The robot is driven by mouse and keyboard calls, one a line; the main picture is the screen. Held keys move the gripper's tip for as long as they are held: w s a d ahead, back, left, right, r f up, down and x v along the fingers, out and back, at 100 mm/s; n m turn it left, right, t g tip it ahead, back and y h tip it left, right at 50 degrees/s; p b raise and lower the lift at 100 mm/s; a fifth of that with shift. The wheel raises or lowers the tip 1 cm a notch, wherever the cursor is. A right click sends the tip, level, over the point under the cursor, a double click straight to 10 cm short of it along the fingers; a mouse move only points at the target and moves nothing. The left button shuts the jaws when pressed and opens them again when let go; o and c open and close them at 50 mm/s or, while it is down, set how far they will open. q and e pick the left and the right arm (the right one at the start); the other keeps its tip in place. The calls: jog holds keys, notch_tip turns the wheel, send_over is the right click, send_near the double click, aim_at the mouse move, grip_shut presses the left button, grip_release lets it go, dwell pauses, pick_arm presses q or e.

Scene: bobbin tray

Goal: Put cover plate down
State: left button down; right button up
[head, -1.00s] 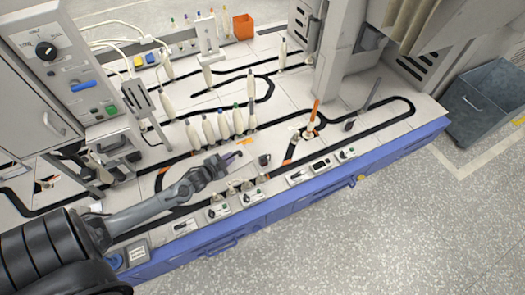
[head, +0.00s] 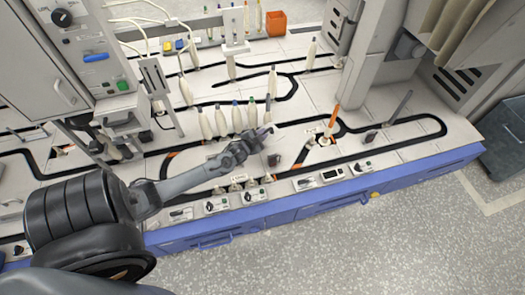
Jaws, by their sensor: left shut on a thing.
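My left gripper (head: 263,136) reaches in from the left over the middle of the table. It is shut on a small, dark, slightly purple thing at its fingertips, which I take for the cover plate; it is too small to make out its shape. The gripper is just in front of the right end of a row of white bobbins (head: 221,123) with coloured tips. A small dark block (head: 274,160) stands on the table just in front of the gripper, apart from it. My right gripper is not in view.
A black track loops over the white table (head: 400,148). Control boxes (head: 333,174) line the front edge. An orange bin (head: 276,23) is at the back. Open table lies right of the gripper.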

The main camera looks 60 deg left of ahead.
pick_arm(q)
jog(key=f+b, duration=0.1)
jog(key=f, duration=0.2)
jog(key=shift+w+f, duration=0.1)
jog(key=shift+w, duration=0.1)
jog(key=shift+s+f+b, duration=0.1)
jog(key=shift+f+b, duration=0.55)
jog(key=shift+f, duration=0.2)
notch_tip(320, 180, down, 4)
jog(key=b, duration=0.2)
jog(key=shift+b, duration=0.35)
jog(key=shift+r, duration=0.1)
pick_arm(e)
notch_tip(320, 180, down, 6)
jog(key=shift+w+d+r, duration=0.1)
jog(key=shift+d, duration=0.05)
pick_arm(q)
jog(key=c, duration=1.1)
grip_release()
jog(key=shift+f, duration=0.25)
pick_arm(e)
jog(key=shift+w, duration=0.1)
